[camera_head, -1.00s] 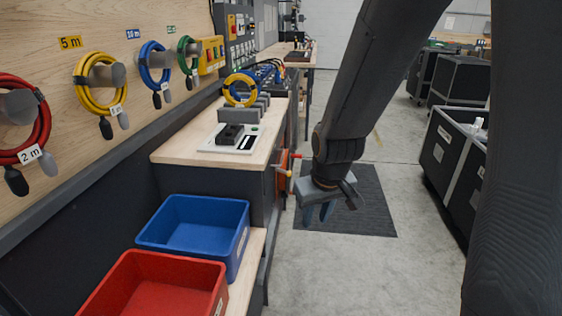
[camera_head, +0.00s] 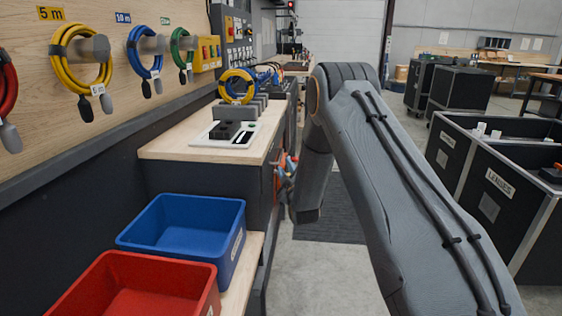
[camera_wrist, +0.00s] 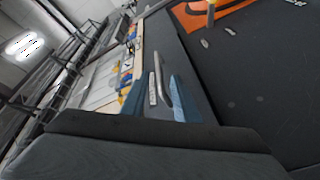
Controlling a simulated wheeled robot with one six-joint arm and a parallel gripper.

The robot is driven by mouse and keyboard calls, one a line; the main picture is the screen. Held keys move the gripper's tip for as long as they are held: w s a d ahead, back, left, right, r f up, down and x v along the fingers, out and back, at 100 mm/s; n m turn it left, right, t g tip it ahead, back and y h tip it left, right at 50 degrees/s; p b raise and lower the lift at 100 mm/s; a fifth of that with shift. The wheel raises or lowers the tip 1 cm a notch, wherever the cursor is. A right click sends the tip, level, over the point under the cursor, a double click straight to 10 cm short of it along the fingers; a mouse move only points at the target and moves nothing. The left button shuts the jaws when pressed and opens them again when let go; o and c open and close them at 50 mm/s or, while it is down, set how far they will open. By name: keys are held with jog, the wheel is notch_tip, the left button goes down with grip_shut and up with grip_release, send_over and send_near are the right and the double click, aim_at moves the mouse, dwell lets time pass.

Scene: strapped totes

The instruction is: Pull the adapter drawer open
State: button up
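In the wrist view a pale bar handle (camera_wrist: 160,76) runs along a dark drawer front (camera_wrist: 190,62), with a small white label (camera_wrist: 152,90) beside it. My gripper (camera_wrist: 158,100) shows two blue-grey fingers set apart, and the handle appears between them in the picture. I cannot tell whether the fingers reach around the handle or are still short of it. The drawer looks closed, though its edges are hard to make out. In the head view my arm hides the gripper, and the drawer front faces away.
The wooden bench top (camera_head: 185,148) carries a device on a white plate (camera_head: 225,134). Blue (camera_head: 165,225) and red (camera_head: 125,285) bins stand in front of it. Coiled cables hang on the left wall. Black cases (camera_head: 510,190) stand to the right; the aisle floor between is open.

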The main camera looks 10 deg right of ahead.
aim_at(281, 155)
jog(key=shift+n+t, duration=0.5)
jog(key=shift+t, duration=0.3)
jog(key=x, duration=0.8)
jog(key=shift+f, duration=0.45)
jog(key=shift+c, duration=0.3)
grip_shut()
